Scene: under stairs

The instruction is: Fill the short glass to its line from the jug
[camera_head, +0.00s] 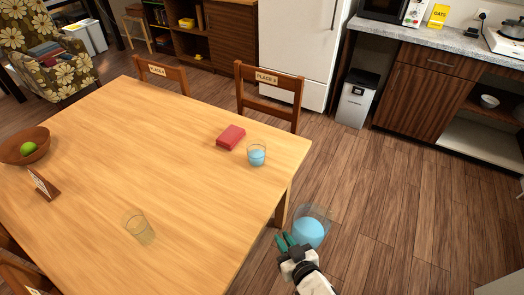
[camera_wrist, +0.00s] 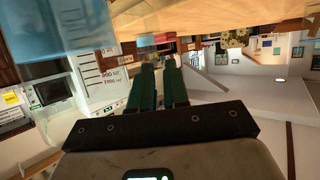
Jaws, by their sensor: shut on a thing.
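My gripper (camera_head: 287,241), with green fingers, is shut on the clear jug (camera_head: 311,230), off the table's right edge and above the floor. The jug holds blue liquid and looks roughly upright in the head view. In the wrist view the jug (camera_wrist: 65,38) fills the upper left with blue, and dark measuring marks show; the grip point is not clear. A small glass (camera_head: 257,155) with blue liquid stands near the table's far right corner. A clear glass (camera_head: 138,227) stands nearer, left of my gripper, and looks empty. I cannot make out a line on either glass, nor surely which is short.
A red box (camera_head: 231,137) lies left of the blue-filled glass. A wooden bowl (camera_head: 22,146) with a green fruit and a small wooden stand (camera_head: 43,184) are at the left. Chairs (camera_head: 268,92) line the far side. The wooden table's (camera_head: 180,150) middle is clear.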

